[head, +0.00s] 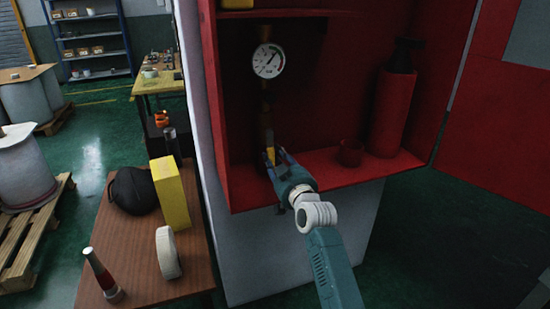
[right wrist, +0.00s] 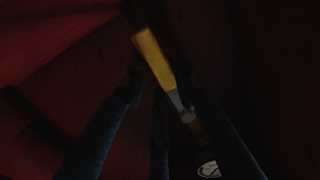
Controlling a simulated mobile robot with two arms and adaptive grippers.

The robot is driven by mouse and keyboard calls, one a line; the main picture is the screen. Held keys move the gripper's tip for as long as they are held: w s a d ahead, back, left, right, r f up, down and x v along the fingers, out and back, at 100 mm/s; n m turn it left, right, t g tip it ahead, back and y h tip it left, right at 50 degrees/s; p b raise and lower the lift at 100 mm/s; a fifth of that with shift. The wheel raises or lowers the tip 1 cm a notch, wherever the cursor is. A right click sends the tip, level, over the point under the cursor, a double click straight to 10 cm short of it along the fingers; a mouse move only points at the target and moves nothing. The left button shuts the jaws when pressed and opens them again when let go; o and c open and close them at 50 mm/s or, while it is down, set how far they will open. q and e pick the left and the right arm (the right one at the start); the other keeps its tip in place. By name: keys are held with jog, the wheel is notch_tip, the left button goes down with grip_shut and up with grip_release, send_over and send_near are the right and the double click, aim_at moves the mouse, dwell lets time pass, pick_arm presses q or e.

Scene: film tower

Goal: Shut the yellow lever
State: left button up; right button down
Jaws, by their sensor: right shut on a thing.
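The yellow lever (head: 271,155) sits on the vertical pipe below the round gauge (head: 268,61), inside the red cabinet. My right gripper (head: 276,160) is at the lever, with its fingers around it, and partly hides it in the head view. In the right wrist view the lever (right wrist: 154,56) runs aslant between the dark fingers of the right gripper (right wrist: 160,85), which are shut on it. Its grey end and a bit of the gauge (right wrist: 209,169) show lower right. My left gripper is not in view.
A red extinguisher (head: 393,110) and a small red cup (head: 350,153) stand on the cabinet floor (head: 315,173) to the right. The red door (head: 500,110) is open at the right. A wooden table (head: 150,262) at left holds a yellow box (head: 171,193) and a white roll (head: 168,252).

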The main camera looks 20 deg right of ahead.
jog(key=shift+d, duration=0.1)
jog(key=d+r+n+p, duration=0.6)
jog(key=r+n+p, duration=0.2)
jog(key=n, duration=0.9)
jog(key=shift+n+p, duration=0.3)
jog(key=shift+p, duration=0.8)
jog(key=shift+w+d+r, duration=0.1)
jog(key=shift+d, duration=0.05)
jog(key=c, duration=1.3)
grip_release()
jog(key=shift+c, duration=0.2)
